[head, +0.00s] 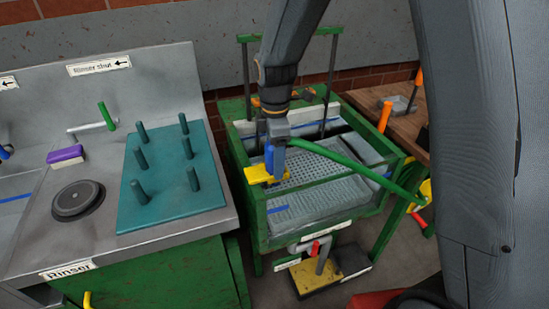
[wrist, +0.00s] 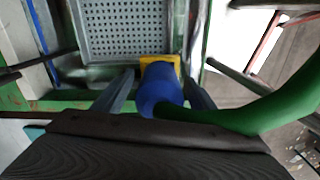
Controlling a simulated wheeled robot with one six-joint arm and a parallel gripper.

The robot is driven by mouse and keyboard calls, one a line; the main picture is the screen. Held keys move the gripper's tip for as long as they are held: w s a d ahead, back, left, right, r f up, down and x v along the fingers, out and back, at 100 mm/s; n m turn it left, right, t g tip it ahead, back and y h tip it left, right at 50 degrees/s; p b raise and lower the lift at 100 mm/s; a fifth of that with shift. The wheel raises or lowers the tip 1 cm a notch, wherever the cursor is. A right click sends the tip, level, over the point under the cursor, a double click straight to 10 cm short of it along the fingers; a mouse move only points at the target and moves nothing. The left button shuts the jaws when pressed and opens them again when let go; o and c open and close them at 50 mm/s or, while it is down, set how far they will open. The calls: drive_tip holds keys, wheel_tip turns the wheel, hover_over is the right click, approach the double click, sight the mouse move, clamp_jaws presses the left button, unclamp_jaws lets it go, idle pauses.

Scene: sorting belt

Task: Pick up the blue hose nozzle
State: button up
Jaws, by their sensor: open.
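The blue hose nozzle (head: 279,161) sits over the front left of the green-framed sink, on a yellow holder (head: 264,177). A green hose (head: 340,158) runs from it to the right. My gripper (head: 270,146) is right at the nozzle, pointing down. In the wrist view the blue nozzle (wrist: 160,86) lies between the two fingers of my gripper (wrist: 161,92), one on each side. The fingers are open, and I cannot tell whether either touches it. The yellow holder shows behind it in the wrist view (wrist: 172,64). My gripper partly hides the nozzle's top in the head view.
The green-framed sink (head: 258,210) has a perforated grey tray (head: 315,172) inside. A steel counter (head: 60,225) on the left holds a teal peg board (head: 165,208), a purple brush (head: 65,154) and a black drain cover (head: 76,200). A wooden table (head: 400,122) stands at the right.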

drive_tip(key=shift+f, duration=0.1)
drive_tip(key=shift+c, duration=0.2)
drive_tip(key=c, duration=1.2)
wheel_tip(320, 180, up, 10)
drive_tip(key=shift+r+b, duration=0.1)
drive_tip(key=shift+b, duration=0.95)
drive_tip(key=o, duration=0.4)
drive_tip(key=shift+c, duration=0.6)
